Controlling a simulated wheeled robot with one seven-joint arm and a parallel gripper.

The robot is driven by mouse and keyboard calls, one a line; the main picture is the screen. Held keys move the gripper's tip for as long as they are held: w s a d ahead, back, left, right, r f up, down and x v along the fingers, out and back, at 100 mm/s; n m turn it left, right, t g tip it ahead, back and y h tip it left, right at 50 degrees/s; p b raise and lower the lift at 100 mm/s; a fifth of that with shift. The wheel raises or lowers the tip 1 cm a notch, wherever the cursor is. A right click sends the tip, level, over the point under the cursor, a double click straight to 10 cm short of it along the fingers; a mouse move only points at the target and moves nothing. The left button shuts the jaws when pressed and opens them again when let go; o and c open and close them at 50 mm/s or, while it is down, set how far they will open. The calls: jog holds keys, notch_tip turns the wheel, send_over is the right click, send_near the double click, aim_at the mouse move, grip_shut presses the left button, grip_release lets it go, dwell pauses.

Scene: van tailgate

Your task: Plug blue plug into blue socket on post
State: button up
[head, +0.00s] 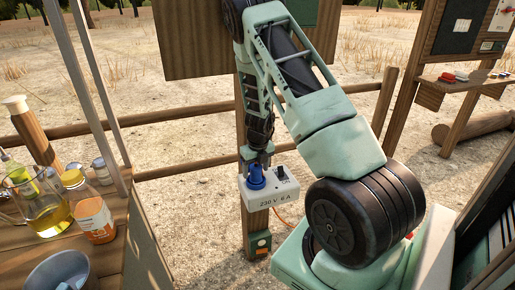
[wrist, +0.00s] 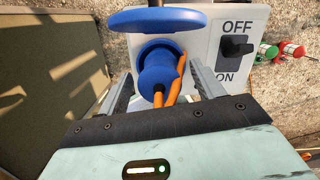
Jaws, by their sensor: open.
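The blue plug (wrist: 156,75) sits in the round blue socket (wrist: 158,48) on the white box, lined up with it; how deep it is seated I cannot tell. An orange cable (wrist: 172,88) comes from the plug. The socket's blue lid (wrist: 158,19) stands raised above it. In the head view the white box (head: 268,190) is on the wooden post (head: 257,222), with blue plug and socket at its upper left, partly hidden by my gripper (head: 256,157). In the wrist view my gripper (wrist: 163,88) is open, one finger on each side of the plug with visible gaps.
A black switch (wrist: 235,48) marked OFF and ON is right of the socket. Red (wrist: 290,49) and green (wrist: 265,52) objects lie beyond it. A wooden counter with an oil jug (head: 46,206) and a jar (head: 92,215) stands left. A rail fence (head: 190,165) runs behind.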

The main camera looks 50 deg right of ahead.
notch_tip(320, 180, up, 16)
jog(key=s+p, duration=0.1)
jog(key=p, duration=0.1)
jog(key=shift+s+a+f, duration=0.25)
jog(key=shift+s+a, duration=0.1)
jog(key=shift+s, duration=0.05)
